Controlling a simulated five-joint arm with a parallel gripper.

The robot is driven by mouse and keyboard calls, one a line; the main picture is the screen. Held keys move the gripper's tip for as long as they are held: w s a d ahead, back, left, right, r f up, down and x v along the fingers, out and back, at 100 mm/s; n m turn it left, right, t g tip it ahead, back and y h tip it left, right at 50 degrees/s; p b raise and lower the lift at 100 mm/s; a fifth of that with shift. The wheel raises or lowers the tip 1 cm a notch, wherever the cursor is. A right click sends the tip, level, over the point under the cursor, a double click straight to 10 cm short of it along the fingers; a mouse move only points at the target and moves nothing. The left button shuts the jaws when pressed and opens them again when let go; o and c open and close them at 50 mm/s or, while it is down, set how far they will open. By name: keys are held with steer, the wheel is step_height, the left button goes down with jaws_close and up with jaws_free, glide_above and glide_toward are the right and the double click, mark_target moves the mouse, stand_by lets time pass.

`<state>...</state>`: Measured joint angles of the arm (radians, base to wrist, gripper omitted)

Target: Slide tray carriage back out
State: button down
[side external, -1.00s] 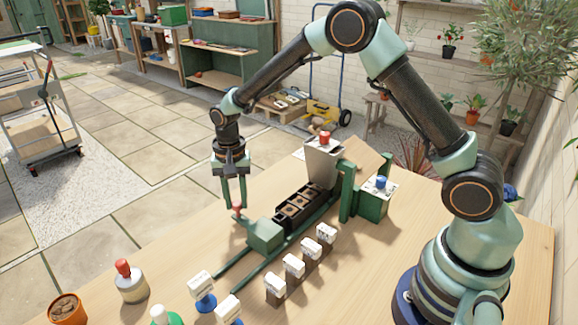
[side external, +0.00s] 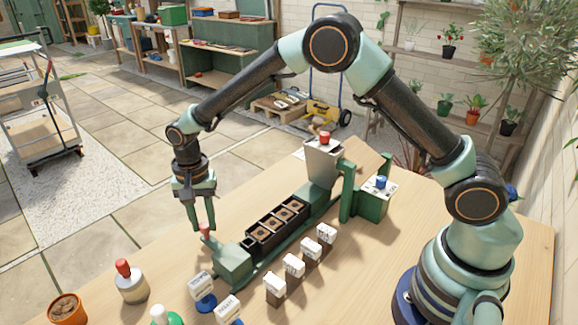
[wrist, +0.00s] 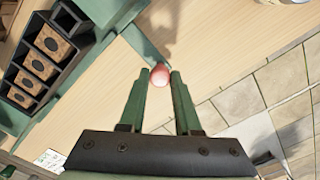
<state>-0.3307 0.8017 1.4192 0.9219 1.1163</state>
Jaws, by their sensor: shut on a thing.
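The green tray carriage (side external: 234,266) sits on its rails at the near left part of the bench. It bears a black tray (side external: 250,246) with several square cells of brown fill, which also shows at the left of the wrist view (wrist: 72,52). The tray is clear of the hopper (side external: 322,165). My gripper (side external: 203,226) points down and is shut on the carriage's red handle knob (side external: 205,232). In the wrist view the knob (wrist: 160,77) is between the fingertips (wrist: 160,72).
Several white-labelled blocks (side external: 293,265) stand in a row right of the rails. Two labels on blue bases (side external: 203,288) stand close to the carriage's near end. A red-topped bottle (side external: 130,284) and a terracotta pot (side external: 67,308) stand farther left. A green box with a blue knob (side external: 374,203) is beside the hopper.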

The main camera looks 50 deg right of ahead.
steer(key=c, duration=0.6)
jaws_free()
step_height(320, 180, up, 12)
steer(key=shift+r, duration=0.15)
steer(key=s+d+r+n+t, duration=0.3)
steer(key=s+d+r+n, duration=0.1)
steer(key=s+d+r, duration=0.4)
steer(key=s+d+n+t, duration=0.2)
steer(key=s+d+n, duration=0.3)
steer(key=s+d, duration=0.3)
steer(key=shift+s+t, duration=0.3)
steer(key=shift+s, duration=0.95)
